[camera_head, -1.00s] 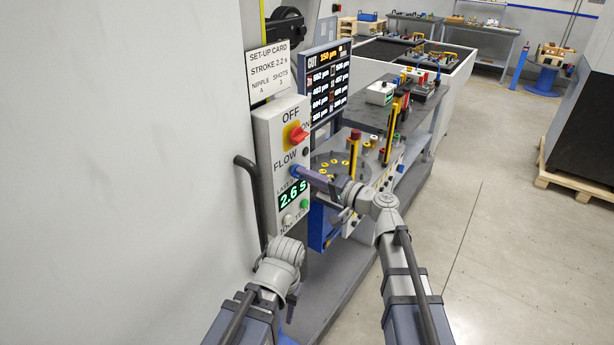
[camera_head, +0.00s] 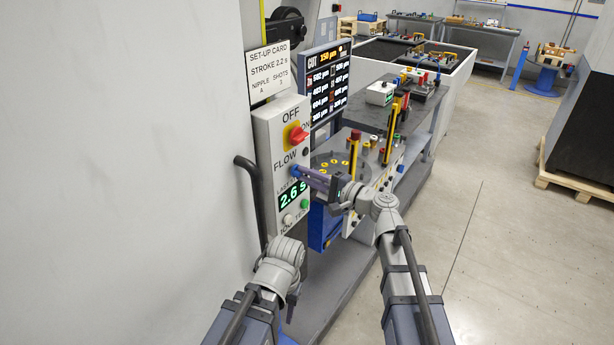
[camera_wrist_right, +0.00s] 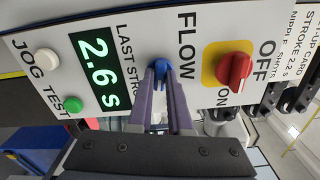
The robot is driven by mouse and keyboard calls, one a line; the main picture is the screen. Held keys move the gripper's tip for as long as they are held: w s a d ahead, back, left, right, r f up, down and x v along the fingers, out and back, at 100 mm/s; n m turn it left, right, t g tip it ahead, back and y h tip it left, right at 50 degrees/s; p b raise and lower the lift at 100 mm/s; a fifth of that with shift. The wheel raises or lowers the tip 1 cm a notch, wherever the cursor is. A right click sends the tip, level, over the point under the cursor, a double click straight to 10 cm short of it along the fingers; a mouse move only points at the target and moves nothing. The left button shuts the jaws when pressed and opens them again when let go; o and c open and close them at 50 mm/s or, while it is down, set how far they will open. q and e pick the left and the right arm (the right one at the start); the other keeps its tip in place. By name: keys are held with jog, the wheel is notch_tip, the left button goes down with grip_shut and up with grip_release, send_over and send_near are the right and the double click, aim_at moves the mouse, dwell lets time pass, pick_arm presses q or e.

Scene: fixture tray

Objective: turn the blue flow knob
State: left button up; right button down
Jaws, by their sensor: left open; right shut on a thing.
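The blue flow knob (camera_wrist_right: 160,68) sits under the word FLOW on the white control panel (camera_head: 266,131). In the head view it shows as a small blue spot (camera_head: 295,171), mostly hidden by my right gripper. My right gripper (camera_head: 302,173) is shut on the knob, one finger on each side of it in the right wrist view (camera_wrist_right: 160,82). The display (camera_wrist_right: 100,69) below the knob reads 2.6 s. My left gripper (camera_head: 291,306) hangs low at the front, away from the panel, its fingers barely visible.
A red rotary switch (camera_wrist_right: 234,70) on a yellow plate is beside the knob. Green TEST (camera_wrist_right: 73,104) and white JOG (camera_wrist_right: 47,61) buttons sit beyond the display. The set-up card (camera_head: 268,70) reads STROKE 2.2 s. A black handle (camera_head: 248,190) stands left of the panel.

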dwell(0.3)
jog(key=c, duration=0.8)
grip_release()
jog(key=shift+c, duration=0.2)
jog(key=v, duration=0.8)
jog(key=shift+a, duration=0.15)
jog(key=s+a+f+n+g+h, duration=0.3)
jog(key=s+a+f+n+g, duration=0.15)
jog(key=s+f, duration=0.3)
jog(key=s+a+f+n+g+h, duration=0.4)
jog(key=s+f+n+g, duration=0.15)
jog(key=f, duration=0.35)
jog(key=s+d+f+n+h, duration=0.3)
jog(key=s+d+f+h, duration=0.2)
jog(key=s+d+h, duration=0.2)
jog(key=shift+s+d+f+g+h, duration=0.35)
jog(key=shift+s+h, duration=0.4)
jog(key=shift+h, duration=0.25)
